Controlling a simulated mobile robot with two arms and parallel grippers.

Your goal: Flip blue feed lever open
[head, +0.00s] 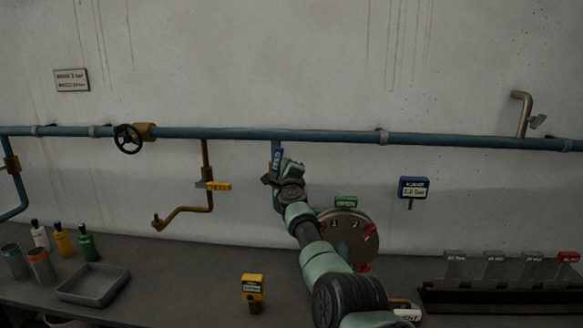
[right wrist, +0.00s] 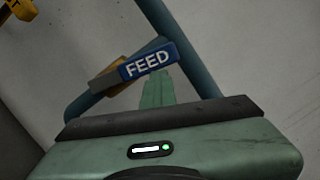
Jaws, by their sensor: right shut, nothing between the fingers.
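The blue feed lever (head: 277,160), with FEED in white letters, is at the short vertical pipe below the long blue wall pipe, near the middle of the head view. In the right wrist view the lever (right wrist: 149,62) lies tilted, roughly along a thin blue branch pipe, with a brass part at its left end. My right gripper (head: 284,172) is right at the lever in the head view. In the right wrist view its green fingers (right wrist: 157,88) are together and empty, just below the lever; I cannot tell whether they touch it. My left gripper is not in view.
The blue pipe (head: 230,133) runs along the wall, with a black handwheel (head: 127,139) to the left. A yellow-tagged brass pipe (head: 207,186) hangs left of my gripper. A round flange (head: 352,236) is behind my right arm. Bottles and a grey tray (head: 94,284) stand on the bench.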

